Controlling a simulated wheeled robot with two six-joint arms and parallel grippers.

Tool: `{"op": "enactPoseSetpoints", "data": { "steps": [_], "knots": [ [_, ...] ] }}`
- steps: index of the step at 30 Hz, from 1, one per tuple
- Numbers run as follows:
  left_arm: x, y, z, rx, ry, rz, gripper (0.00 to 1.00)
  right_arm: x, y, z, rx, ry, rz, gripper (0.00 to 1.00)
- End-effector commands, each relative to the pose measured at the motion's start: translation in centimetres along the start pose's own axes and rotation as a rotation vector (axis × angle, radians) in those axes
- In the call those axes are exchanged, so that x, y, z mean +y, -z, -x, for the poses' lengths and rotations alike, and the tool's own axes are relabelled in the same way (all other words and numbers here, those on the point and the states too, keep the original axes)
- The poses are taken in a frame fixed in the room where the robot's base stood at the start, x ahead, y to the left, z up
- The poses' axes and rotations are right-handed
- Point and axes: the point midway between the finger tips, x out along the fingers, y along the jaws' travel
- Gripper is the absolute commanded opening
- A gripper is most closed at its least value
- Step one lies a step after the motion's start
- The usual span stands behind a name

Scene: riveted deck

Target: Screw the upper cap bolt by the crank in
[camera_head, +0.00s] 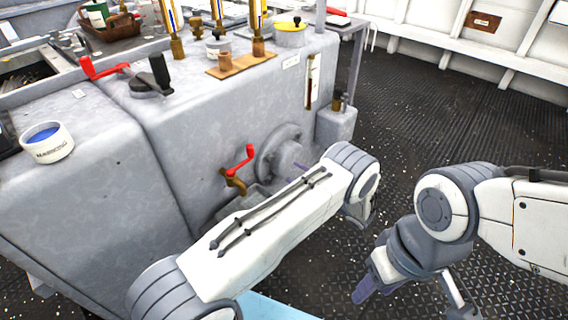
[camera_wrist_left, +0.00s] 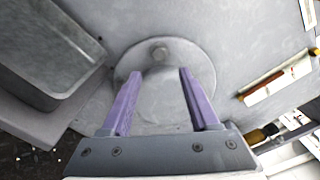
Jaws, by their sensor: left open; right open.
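A round grey flange (camera_head: 272,142) with a raised hub is on the front of the grey housing. In the left wrist view a bolt head (camera_wrist_left: 159,52) stands at the upper rim of this flange (camera_wrist_left: 200,62). My left gripper (camera_wrist_left: 159,75) is open, its two purple fingers apart in front of the hub, below the bolt head in that picture. Nothing shows between the fingers at the bolt. In the head view my left forearm hides most of this gripper. My right gripper (camera_head: 412,296) is open and empty above the deck.
A brass tap with a red handle (camera_head: 240,160) projects left of the flange. A white tub (camera_head: 47,142) and a wooden block (camera_head: 240,66) with brass fittings stand on the housing. The dark riveted deck (camera_head: 440,120) at right is clear.

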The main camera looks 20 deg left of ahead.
Motion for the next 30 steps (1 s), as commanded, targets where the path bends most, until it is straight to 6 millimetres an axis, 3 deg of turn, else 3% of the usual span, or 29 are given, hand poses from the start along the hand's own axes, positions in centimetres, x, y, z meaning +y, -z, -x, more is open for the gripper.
{"op": "enactPoseSetpoints", "data": {
  "steps": [6, 12, 18, 26, 30],
  "knots": [
    [0.4, -0.1, -4.5, -0.006, -0.006, 0.002, 0.61, 0.1, -0.1, -1.4, 0.0, 0.0, 0.0, 0.5],
    [0.3, -0.1, -7.5, -0.004, -0.004, 0.003, 0.61, 0.2, -0.1, -2.2, 0.0, 0.0, 0.0, 0.5],
    [0.1, 0.0, -8.7, 0.0, -0.002, 0.002, 0.61, 0.2, -0.1, -2.5, 0.0, 0.0, 0.0, 0.5],
    [0.0, 0.0, -8.7, 0.001, -0.001, 0.002, 0.61, 0.2, -0.1, -2.5, 0.0, 0.0, 0.0, 0.5],
    [0.0, 0.0, -8.6, 0.002, 0.0, 0.003, 0.12, 0.2, -0.1, -2.5, 0.0, 0.0, 0.0, 0.5]
  ]
}}
